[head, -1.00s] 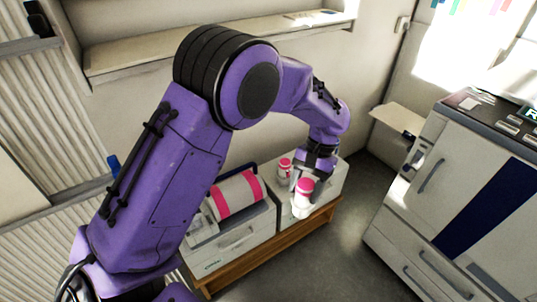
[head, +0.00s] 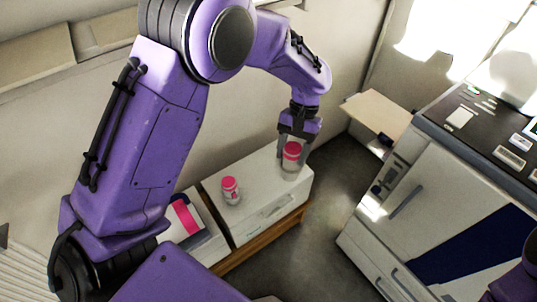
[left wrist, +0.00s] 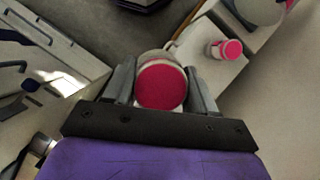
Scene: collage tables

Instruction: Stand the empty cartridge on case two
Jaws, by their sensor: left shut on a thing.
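My left gripper (head: 291,142) is shut on a clear cartridge with a pink cap (head: 291,155), upright at the right end of a white case (head: 262,186). I cannot tell whether its base touches the case top. In the left wrist view its round pink cap (left wrist: 163,86) sits between the fingers of the left gripper (left wrist: 162,88). A second pink-capped cartridge (head: 231,190) stands on the same case to the left, apart from the held one. It also shows in the left wrist view (left wrist: 228,50). I cannot read which case is number two. My right gripper is out of view.
Another white case (head: 209,250), bearing a pink-banded thing (head: 185,217), is partly hidden by my left arm. Both cases sit on a low wooden bench (head: 262,243) along the wall. A large white cabinet (head: 410,200) stands at the right, with open floor between.

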